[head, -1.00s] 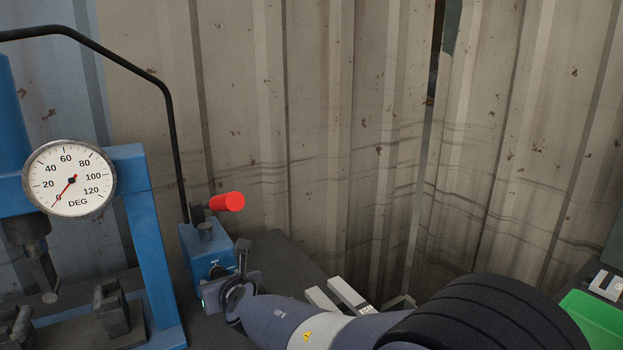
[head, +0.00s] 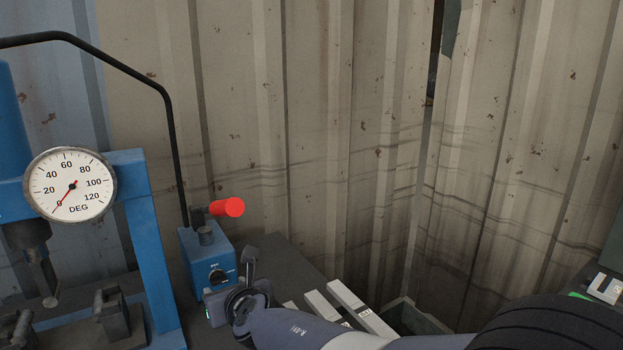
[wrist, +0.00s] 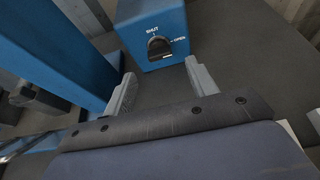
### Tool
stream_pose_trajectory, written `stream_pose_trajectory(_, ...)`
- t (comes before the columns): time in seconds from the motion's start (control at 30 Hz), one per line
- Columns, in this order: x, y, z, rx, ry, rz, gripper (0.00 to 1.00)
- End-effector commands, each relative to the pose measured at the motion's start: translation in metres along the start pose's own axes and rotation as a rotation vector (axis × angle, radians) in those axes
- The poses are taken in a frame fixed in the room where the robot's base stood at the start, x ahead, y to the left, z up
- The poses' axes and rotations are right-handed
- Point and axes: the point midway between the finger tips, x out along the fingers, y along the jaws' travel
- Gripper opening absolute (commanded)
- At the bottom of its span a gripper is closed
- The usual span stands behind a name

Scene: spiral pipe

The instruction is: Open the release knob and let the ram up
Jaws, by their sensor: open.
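The release knob (wrist: 159,47) is a black round knob on the front of the blue pump block (wrist: 125,12). SHUT is printed above it and OPEN to its right. It also shows in the head view (head: 218,276). My gripper (wrist: 160,70) is open, its two pale fingers spread on either side below the knob, and nothing is between them. In the head view it is in front of the block, apart from the knob. The ram (head: 28,238) hangs at the left of the blue press frame (head: 150,250). The dial gauge (head: 70,185) needle points near 0.
A red-tipped pump handle (head: 229,207) sticks out above the block. A black hose (head: 165,85) arches down to it. Dark clamp blocks (head: 112,315) stand under the press. Pale bars (head: 345,297) lie right of my wrist. A corrugated wall (head: 310,130) closes off the back.

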Motion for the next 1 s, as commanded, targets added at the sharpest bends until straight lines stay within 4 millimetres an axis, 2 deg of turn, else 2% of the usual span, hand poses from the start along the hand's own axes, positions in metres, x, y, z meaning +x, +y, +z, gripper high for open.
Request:
stream_pose_trajectory(0.03,-0.011,0.000,0.003,-0.001,-0.001,0.001,0.55)
stream_pose_trajectory(0.3,-0.057,0.001,0.003,0.000,-0.001,0.002,0.55)
stream_pose_trajectory(0.37,-0.060,0.000,0.000,-0.001,0.000,0.001,0.55)
stream_pose_trajectory(0.4,-0.048,0.000,-0.004,-0.001,0.003,0.000,0.55)
stream_pose_trajectory(0.5,-0.029,0.000,-0.004,-0.001,0.003,0.000,0.55)
stream_pose_trajectory(1.0,0.052,0.000,-0.002,-0.004,0.002,-0.001,0.55)
